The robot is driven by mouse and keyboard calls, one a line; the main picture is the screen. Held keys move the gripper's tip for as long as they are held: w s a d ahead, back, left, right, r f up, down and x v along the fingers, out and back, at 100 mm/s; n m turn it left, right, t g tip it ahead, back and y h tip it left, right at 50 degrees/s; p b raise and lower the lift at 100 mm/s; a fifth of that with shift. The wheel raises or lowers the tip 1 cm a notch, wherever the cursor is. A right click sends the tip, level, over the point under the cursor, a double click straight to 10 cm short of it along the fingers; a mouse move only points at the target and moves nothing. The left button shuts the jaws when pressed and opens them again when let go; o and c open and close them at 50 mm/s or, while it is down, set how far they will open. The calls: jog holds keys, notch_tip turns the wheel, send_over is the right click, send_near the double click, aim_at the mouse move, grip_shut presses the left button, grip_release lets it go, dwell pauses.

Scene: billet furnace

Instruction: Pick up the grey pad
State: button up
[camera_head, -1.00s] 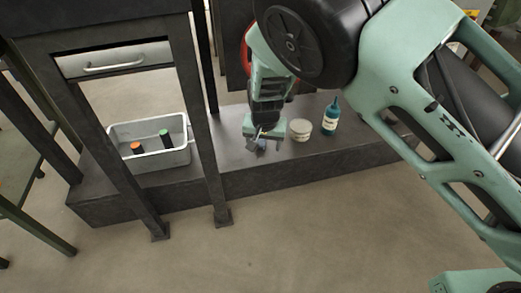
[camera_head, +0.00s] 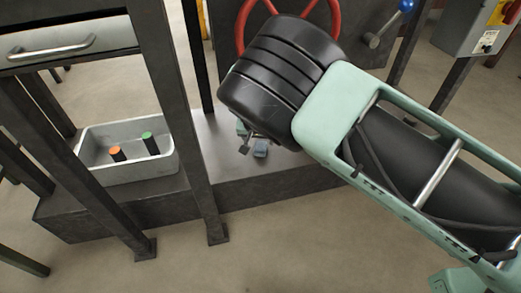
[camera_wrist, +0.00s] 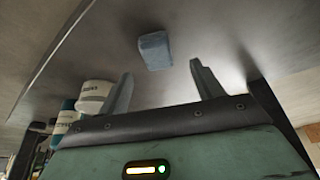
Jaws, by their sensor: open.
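The grey pad, a small blue-grey block (camera_head: 260,148), sits on the dark low platform (camera_head: 240,178) right of the table leg. In the wrist view the pad (camera_wrist: 155,50) lies beyond the fingertips, roughly between them and a little left of centre. My gripper (camera_wrist: 162,78) is open and empty, its two fingers apart, and the pad is not between them. In the head view my arm covers most of the gripper; only a small part of it (camera_head: 243,136) shows just left of the pad.
A light grey bin (camera_head: 128,178) holding an orange-topped and a green-topped cylinder stands left on the platform. Dark table legs (camera_head: 180,110) rise between bin and pad. A white-lidded jar (camera_wrist: 95,95) and a teal bottle (camera_wrist: 67,118) stand near the gripper's left in the wrist view.

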aim_at(261, 145)
jog(key=b+x, duration=0.4)
jog(key=x, duration=0.1)
jog(key=shift+d+f, duration=0.15)
jog(key=shift+f, duration=0.1)
jog(key=shift+r, duration=0.1)
jog(key=c, duration=1.1)
jog(key=shift+c, duration=0.2)
jog(key=shift+r, duration=0.15)
jog(key=shift+r+p, duration=0.55)
jog(key=shift+p, duration=0.15)
notch_tip(261, 145, up, 3)
jog(key=shift+p, duration=1.15)
jog(key=s+a+p, duration=0.2)
jog(key=s+p, duration=0.4)
jog(key=s, duration=1.2)
jog(key=shift+f, duration=0.45)
